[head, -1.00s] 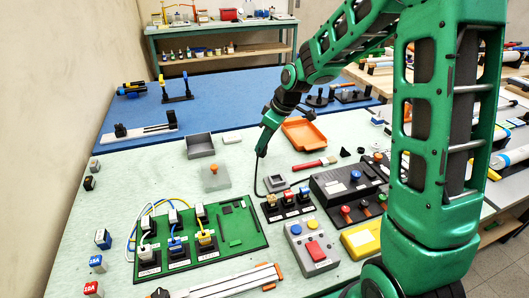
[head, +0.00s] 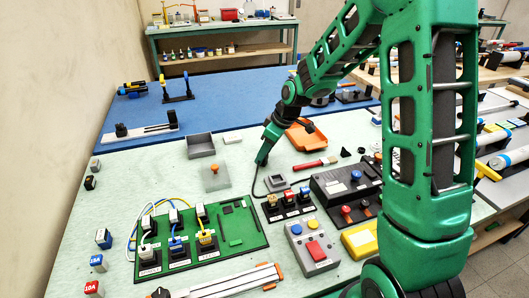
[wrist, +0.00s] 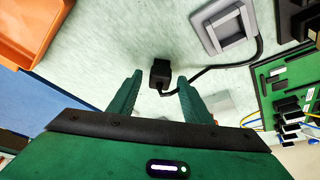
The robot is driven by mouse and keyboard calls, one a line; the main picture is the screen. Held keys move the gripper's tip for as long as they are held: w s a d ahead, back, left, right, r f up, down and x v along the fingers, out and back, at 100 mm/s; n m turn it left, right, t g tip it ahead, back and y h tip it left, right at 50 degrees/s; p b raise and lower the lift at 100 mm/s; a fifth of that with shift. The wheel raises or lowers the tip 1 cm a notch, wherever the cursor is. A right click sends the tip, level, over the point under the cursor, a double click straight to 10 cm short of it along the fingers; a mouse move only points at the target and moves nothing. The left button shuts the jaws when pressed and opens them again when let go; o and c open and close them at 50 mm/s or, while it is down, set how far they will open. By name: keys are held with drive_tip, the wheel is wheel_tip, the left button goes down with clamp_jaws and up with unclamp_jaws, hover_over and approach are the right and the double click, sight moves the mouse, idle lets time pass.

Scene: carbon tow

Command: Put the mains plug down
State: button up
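The mains plug (wrist: 160,73) is a small black block. In the wrist view it sits between and slightly beyond my fingertips, over the pale bench top, with a visible gap to each finger. My gripper (wrist: 160,77) is open. Its black cable (wrist: 205,67) runs right to a grey square holder (wrist: 228,28). In the head view my gripper (head: 262,161) points down low over the bench, behind the grey holder (head: 275,182); the plug itself is too small to make out there. I cannot tell whether the plug touches the bench.
An orange tray (head: 305,138) lies behind my gripper and also shows in the wrist view (wrist: 30,25). A grey box (head: 201,146) and a translucent block (head: 215,177) stand to the left. A green wired board (head: 235,232) lies in front. A red-handled tool (head: 312,164) lies right.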

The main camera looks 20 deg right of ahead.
drive_tip(key=shift+r, duration=0.1)
drive_tip(key=v, duration=1.2)
drive_tip(key=s+d+m+g+h, duration=0.1)
drive_tip(key=s+d+m, duration=0.3)
drive_tip(key=s, duration=0.8)
drive_tip(key=s+d+m+g+h, duration=0.1)
drive_tip(key=s+d+m, duration=0.4)
drive_tip(key=s, duration=0.6)
drive_tip(key=s+d+m+g, duration=0.1)
drive_tip(key=s+d+m, duration=0.4)
drive_tip(key=s, duration=0.7)
drive_tip(key=shift+s+m+h, duration=0.3)
drive_tip(key=shift+m+h, duration=0.1)
drive_tip(key=shift+m, duration=0.3)
drive_tip(key=shift+r, duration=0.1)
drive_tip(key=shift+w+f, duration=0.25)
drive_tip(key=shift+w, duration=0.4)
